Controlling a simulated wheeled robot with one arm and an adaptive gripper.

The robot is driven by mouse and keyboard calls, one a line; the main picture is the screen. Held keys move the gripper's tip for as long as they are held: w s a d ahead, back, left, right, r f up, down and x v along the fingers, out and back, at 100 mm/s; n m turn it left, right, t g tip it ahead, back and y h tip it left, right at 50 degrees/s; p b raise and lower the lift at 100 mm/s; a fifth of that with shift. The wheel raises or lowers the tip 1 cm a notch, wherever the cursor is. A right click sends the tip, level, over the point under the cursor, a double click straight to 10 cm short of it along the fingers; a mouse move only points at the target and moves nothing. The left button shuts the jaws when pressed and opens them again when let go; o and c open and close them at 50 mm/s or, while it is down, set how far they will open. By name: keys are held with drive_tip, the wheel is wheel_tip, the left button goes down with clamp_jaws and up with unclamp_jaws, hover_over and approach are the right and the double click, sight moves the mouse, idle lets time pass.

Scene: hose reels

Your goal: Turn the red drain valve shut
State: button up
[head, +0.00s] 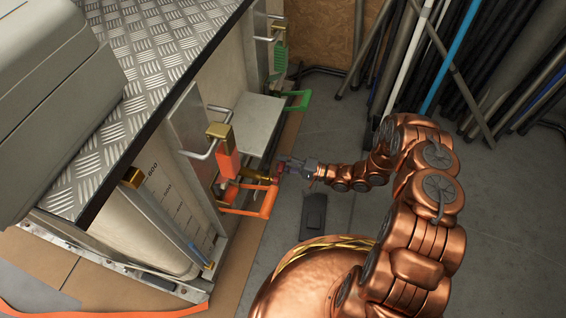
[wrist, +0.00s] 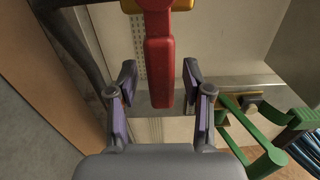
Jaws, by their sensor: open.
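The red drain valve handle (wrist: 158,70) hangs down in the upper middle of the wrist view, from a yellow brass-coloured fitting (wrist: 184,4) at the top edge. My gripper (wrist: 160,88) is open, with one purple-padded finger on each side of the red handle. Gaps show between the handle and both fingers. In the head view my gripper (head: 284,163) is at the end of the copper arm, beside the brass valve body (head: 254,174). Only a little red of the handle (head: 277,172) shows there.
An orange bracket (head: 262,206) stands just below the valve, and a green bracket (head: 297,100) lies farther back. The green one also shows at the right of the wrist view (wrist: 255,133). Pipes (head: 430,60) lean at the back right. Grey floor (head: 330,115) is clear beside the tank.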

drive_tip(key=shift+d, duration=0.1)
drive_tip(key=v, duration=1.1)
drive_tip(key=shift+s+d, duration=0.2)
drive_tip(key=shift+d, duration=0.15)
